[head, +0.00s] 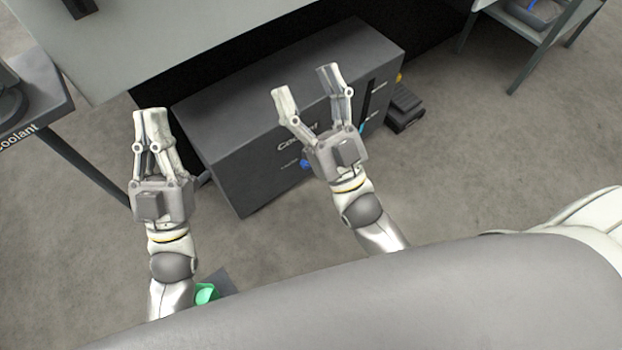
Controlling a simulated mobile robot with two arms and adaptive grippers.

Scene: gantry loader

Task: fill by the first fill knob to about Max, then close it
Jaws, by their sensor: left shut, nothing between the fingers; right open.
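The dark grey coolant tank (235,165) stands on the floor under the machine, its front marked "Coolant". A small blue knob (305,164) shows low on that front, just left of my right gripper's body. A dark upright gauge strip (366,98) is at the right of the front, with small label marks beside it and a cyan bit near its lower end; its level is too small to read. My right gripper (306,84) is open and empty in front of the tank, hiding part of the lettering. My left gripper (150,113) is shut and empty, left of the tank.
A grey machine bed (190,35) overhangs the tank. A dark stand marked "Coolant" (30,110) is at the left. A shelf table (535,35) with a blue item is at the upper right. A dark block (404,108) lies right of the tank. A green item (206,293) shows at the lower left.

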